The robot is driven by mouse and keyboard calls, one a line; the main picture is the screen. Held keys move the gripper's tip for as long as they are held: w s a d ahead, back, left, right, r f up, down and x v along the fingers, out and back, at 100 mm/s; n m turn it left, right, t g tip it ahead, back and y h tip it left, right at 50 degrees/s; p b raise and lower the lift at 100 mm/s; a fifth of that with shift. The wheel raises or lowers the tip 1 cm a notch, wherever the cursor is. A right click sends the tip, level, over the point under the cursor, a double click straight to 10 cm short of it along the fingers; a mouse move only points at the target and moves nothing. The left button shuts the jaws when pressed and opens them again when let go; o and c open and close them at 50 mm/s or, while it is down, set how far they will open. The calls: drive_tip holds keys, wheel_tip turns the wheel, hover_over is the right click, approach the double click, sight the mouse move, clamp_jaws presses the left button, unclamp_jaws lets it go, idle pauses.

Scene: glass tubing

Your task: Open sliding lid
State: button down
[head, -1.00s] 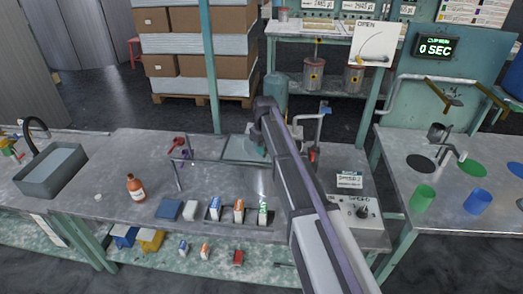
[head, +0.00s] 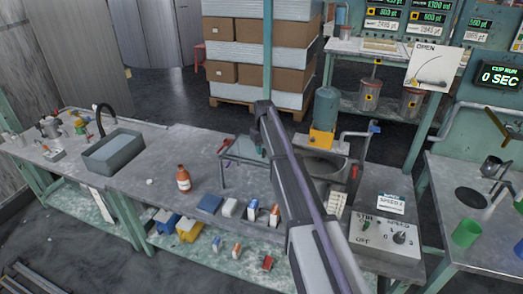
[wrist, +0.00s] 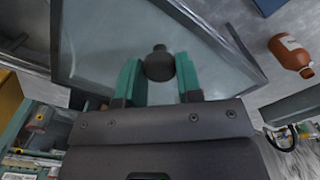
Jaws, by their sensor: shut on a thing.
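A glass lid (head: 240,149) in a thin dark frame lies above the bench in the head view. It fills the upper middle of the wrist view (wrist: 215,75). A dark round knob (wrist: 159,60) stands on it. My gripper (wrist: 158,80) has its two green fingers closed on either side of the knob. In the head view my gripper (head: 262,149) is over the right part of the lid, partly hidden by my arm. To the right of my arm, a round-rimmed basin (head: 322,165) shows uncovered.
A brown bottle (head: 184,178) stands left of the lid, and a sink (head: 114,152) is farther left. Small containers line the front edge. An orange-and-teal device (head: 322,137) stands behind the basin. A control box (head: 384,240) is at right.

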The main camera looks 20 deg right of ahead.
drive_tip(key=c, duration=0.8)
unclamp_jaws()
wheel_tip(320, 180, up, 11)
drive_tip(key=p, duration=1)
drive_tip(key=shift+f+p, duration=0.15)
drive_tip(key=shift+p, duration=0.25)
drive_tip(key=shift+m, duration=0.8)
drive_tip(key=s+a, duration=0.3)
drive_tip(key=s, duration=0.9)
drive_tip(key=s+a, duration=0.4)
drive_tip(key=s, duration=0.9)
drive_tip(key=s+a, duration=0.3)
drive_tip(key=s, duration=0.9)
drive_tip(key=shift+s+a, duration=0.2)
drive_tip(key=shift+a, duration=0.1)
